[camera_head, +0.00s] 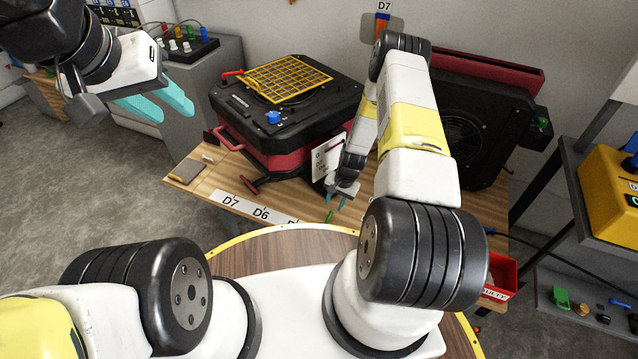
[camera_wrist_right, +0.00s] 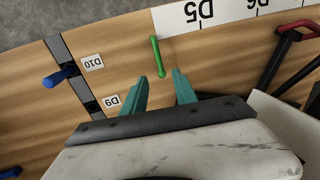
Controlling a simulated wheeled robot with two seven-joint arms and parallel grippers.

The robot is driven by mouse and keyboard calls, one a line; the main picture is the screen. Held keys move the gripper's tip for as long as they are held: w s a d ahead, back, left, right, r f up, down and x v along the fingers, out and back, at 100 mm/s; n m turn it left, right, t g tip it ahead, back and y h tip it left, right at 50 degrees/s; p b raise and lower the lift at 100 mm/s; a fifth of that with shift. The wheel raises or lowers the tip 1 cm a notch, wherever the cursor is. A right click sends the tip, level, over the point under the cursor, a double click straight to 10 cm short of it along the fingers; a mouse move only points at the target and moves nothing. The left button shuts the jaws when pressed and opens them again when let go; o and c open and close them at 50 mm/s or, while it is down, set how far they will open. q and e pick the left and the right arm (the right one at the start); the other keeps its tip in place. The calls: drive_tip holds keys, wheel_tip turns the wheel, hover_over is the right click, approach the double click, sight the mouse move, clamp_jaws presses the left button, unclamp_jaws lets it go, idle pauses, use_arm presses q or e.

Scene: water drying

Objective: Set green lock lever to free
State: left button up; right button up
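The green lever (camera_wrist_right: 156,55) is a thin bar on the wooden table top, below the D5 end of the white label strip in the right wrist view. It also shows in the head view (camera_head: 329,216) at the table's front edge. My right gripper (camera_wrist_right: 161,76) is open, its teal fingers apart and empty. In the wrist picture the lever's lower end appears between the fingertips; I cannot tell whether they are level with it. The right gripper also shows in the head view (camera_head: 337,201). My left gripper (camera_head: 168,105) is open and empty at the upper left, away from the table.
A black and red machine with a yellow grid (camera_head: 288,78) stands on the table, with a white card (camera_head: 327,157) near my right gripper. A blue lever (camera_wrist_right: 60,76) sits by label D10. A red handle (camera_wrist_right: 284,45) lies right of the green lever. A red bin (camera_head: 499,275) is at right.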

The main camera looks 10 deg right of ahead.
sight(329, 216)
drive_tip(key=f, duration=0.5)
drive_tip(key=a+f, duration=0.1)
drive_tip(key=f, duration=0.1)
drive_tip(key=shift+w+a+f, duration=0.1)
drive_tip(key=shift+w+f, duration=0.2)
drive_tip(key=shift+w, duration=0.1)
clamp_jaws()
idle(1.0)
